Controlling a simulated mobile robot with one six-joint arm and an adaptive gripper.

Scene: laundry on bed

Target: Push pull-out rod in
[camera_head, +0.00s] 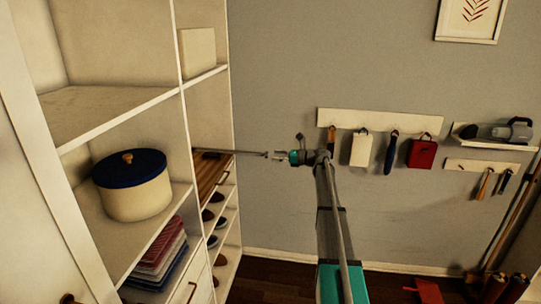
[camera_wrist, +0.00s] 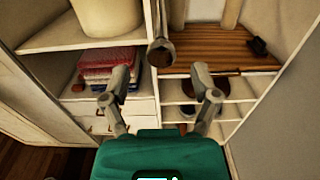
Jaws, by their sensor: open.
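The pull-out rod (camera_head: 232,152) is a thin metal rod that sticks out of the wardrobe towards the right in the head view. In the wrist view its round end (camera_wrist: 160,53) faces me, a little above and between my fingertips. My gripper (camera_head: 277,155) is just right of the rod's end in the head view, at about the same height. In the wrist view my gripper (camera_wrist: 161,73) is open, with nothing between its fingers. I cannot tell whether the fingers touch the rod; they look slightly apart from it.
The wardrobe holds a round box with a blue lid (camera_head: 132,184), folded clothes (camera_head: 159,257) and a wooden shelf (camera_wrist: 220,48) with a small dark object on it. Shoes sit on racks below. A hook rail (camera_head: 380,120) with hanging items is on the wall behind my arm.

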